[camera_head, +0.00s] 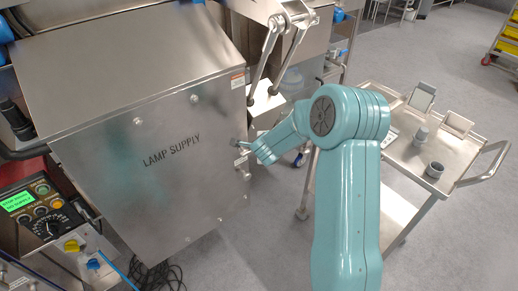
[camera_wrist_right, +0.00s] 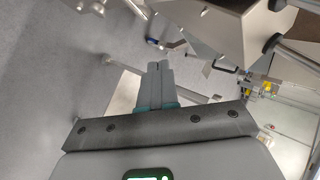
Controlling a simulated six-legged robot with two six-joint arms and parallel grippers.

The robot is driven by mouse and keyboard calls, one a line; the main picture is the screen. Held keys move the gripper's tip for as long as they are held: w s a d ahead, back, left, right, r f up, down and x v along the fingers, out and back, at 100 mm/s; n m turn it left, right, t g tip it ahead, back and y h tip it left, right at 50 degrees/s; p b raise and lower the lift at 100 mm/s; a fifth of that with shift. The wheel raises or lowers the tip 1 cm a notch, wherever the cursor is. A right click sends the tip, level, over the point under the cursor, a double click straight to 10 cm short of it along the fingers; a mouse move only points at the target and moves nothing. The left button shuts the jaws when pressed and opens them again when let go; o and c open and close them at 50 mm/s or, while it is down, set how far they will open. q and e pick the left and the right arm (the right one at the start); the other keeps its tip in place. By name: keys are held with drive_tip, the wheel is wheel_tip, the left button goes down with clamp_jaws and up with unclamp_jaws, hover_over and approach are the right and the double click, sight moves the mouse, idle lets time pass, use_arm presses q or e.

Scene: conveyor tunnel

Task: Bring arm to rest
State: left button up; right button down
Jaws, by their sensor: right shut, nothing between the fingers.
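My teal right arm comes up from the bottom of the head view and bends left. Its gripper (camera_head: 240,144) is small there, close to the right edge of the steel LAMP SUPPLY cabinet (camera_head: 150,120), near its latch side; I cannot tell whether it touches. In the right wrist view the two grey fingers (camera_wrist_right: 157,68) lie together, shut with nothing between them. My left gripper is not in view.
A steel cart (camera_head: 400,158) with cups and small holders stands to the right. A control panel (camera_head: 42,208) with a green display and knobs is at the lower left. A metal hinged arm (camera_head: 272,45) rises behind my gripper. The grey floor (camera_head: 450,250) is clear at lower right.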

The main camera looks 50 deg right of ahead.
drive_tip(key=shift+s+a+r, duration=0.25)
drive_tip(key=shift+s+r, duration=0.55)
drive_tip(key=shift+s, duration=0.05)
drive_tip(key=s+a+f+m+g+y, duration=0.1)
drive_tip(key=s+a+f+m+y, duration=0.15)
drive_tip(key=a+f+m, duration=0.5)
drive_tip(key=s+a+f+m+g+y+p, duration=0.15)
drive_tip(key=a+m+y, duration=0.3)
drive_tip(key=a, duration=0.55)
drive_tip(key=s+a+f+m+g+y, duration=0.1)
drive_tip(key=a+f+m+g+y, duration=0.1)
drive_tip(key=a+f+m, duration=0.5)
drive_tip(key=s+a+f+m, duration=0.1)
drive_tip(key=s+a+m, duration=0.2)
drive_tip(key=a+m, duration=0.3)
drive_tip(key=s+a+f+m+y, duration=0.1)
drive_tip(key=s+a+m, duration=0.2)
drive_tip(key=m, duration=0.9)
drive_tip(key=s+a+f+m+g+y, duration=0.1)
drive_tip(key=s+a+m, duration=0.3)
drive_tip(key=a+m, duration=0.4)
drive_tip(key=shift+a+f+m+p, duration=0.25)
drive_tip(key=shift+a+m+p, duration=0.05)
drive_tip(key=shift+a+m, duration=0.1)
